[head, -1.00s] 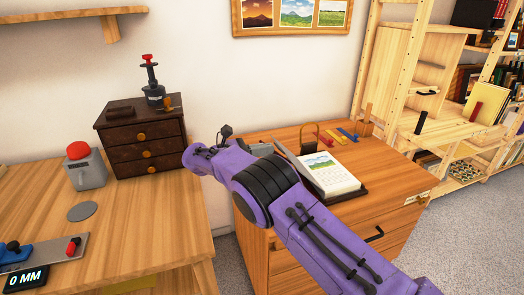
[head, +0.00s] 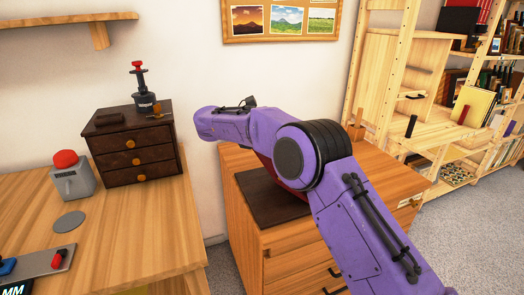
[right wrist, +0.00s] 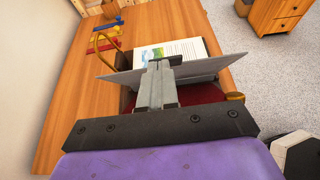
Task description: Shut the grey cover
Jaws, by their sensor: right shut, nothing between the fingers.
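The grey cover (right wrist: 195,72) is a thin flat plate in the right wrist view. It stands tilted in front of a white page with a landscape picture (right wrist: 185,47). A dark red surface (right wrist: 203,94) lies on the near side of the plate. My right gripper (right wrist: 160,64) is shut and empty, and its fingertips overlap the plate's upper edge; I cannot tell whether they touch. In the head view my right arm hides the cover, page and gripper. A dark brown panel (head: 265,199) shows on the wooden cabinet (head: 285,240). My left gripper is out of view.
A brass-coloured hoop (right wrist: 108,52) and coloured bars (right wrist: 104,36) stand on the cabinet top beside the page. A workbench (head: 130,230) with a dark drawer box (head: 135,155) and a red-buttoned device (head: 72,178) is at left. Shelving (head: 420,90) stands at right.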

